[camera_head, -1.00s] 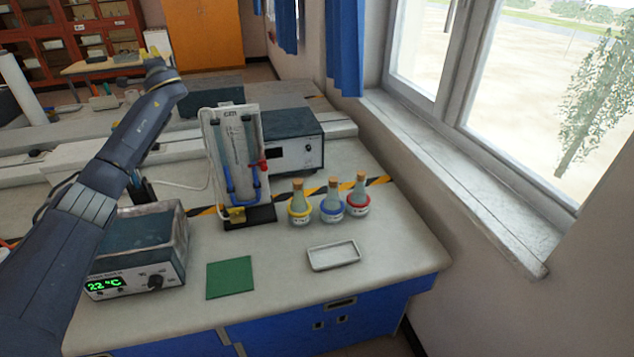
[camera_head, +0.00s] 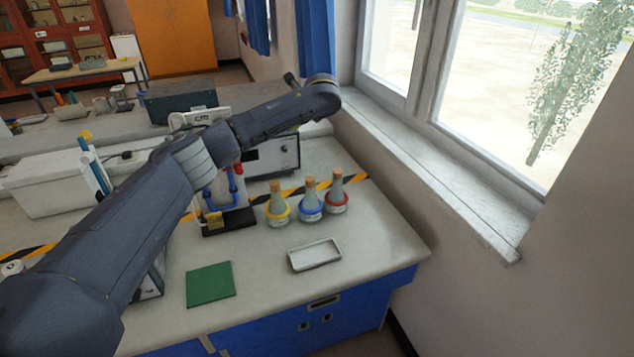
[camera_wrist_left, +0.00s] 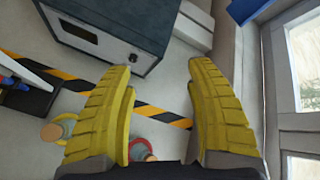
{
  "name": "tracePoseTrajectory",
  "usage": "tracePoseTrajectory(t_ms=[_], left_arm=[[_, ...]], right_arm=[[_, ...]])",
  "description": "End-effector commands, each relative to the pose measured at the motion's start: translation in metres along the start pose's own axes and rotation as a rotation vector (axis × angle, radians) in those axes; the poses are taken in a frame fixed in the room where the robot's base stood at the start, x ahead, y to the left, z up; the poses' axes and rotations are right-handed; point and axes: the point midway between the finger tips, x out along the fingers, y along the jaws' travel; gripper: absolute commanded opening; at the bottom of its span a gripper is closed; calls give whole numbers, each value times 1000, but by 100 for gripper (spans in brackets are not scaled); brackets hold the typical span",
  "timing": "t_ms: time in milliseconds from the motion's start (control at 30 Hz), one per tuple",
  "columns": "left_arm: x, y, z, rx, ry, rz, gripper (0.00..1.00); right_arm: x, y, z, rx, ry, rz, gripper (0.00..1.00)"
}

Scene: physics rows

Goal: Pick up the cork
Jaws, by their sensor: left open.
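In the head view, three glass flasks with brown corks stand in a row on the bench: a yellow-ringed flask (camera_head: 278,212), a blue-ringed flask (camera_head: 311,205) and a red-ringed flask (camera_head: 337,200). Their corks are the left cork (camera_head: 275,186), the middle cork (camera_head: 310,182) and the right cork (camera_head: 337,174). My left arm reaches above and behind them; its fingers are not visible there. In the left wrist view my left gripper (camera_wrist_left: 160,67) is open and empty. The red ring (camera_wrist_left: 140,148) shows low between its fingers, and another flask is partly hidden by the left finger.
A white tray (camera_head: 314,265) and a green mat (camera_head: 210,284) lie in front of the flasks. A glass apparatus on a dark base (camera_head: 228,222) stands left of them. A boxed instrument (camera_head: 271,157) stands behind. The window wall is at the right.

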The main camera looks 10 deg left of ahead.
Motion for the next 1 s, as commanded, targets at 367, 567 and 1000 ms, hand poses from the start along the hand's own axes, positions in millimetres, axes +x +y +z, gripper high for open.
tracePoseTrajectory(t_ms=[367, 567, 1000], left_arm=[[-78, 55, -50, 442, 462, 130, 56], [-115, 71, -57, 668, 628, 83, 56], [-125, 86, -71, 822, 726, 26, 56]], right_arm=[[0, 0, -1, 0, 1, 1, 44], [0, 1, -1, 0, 2, 1, 44], [0, 1, -1, 0, 2, 1, 44]])
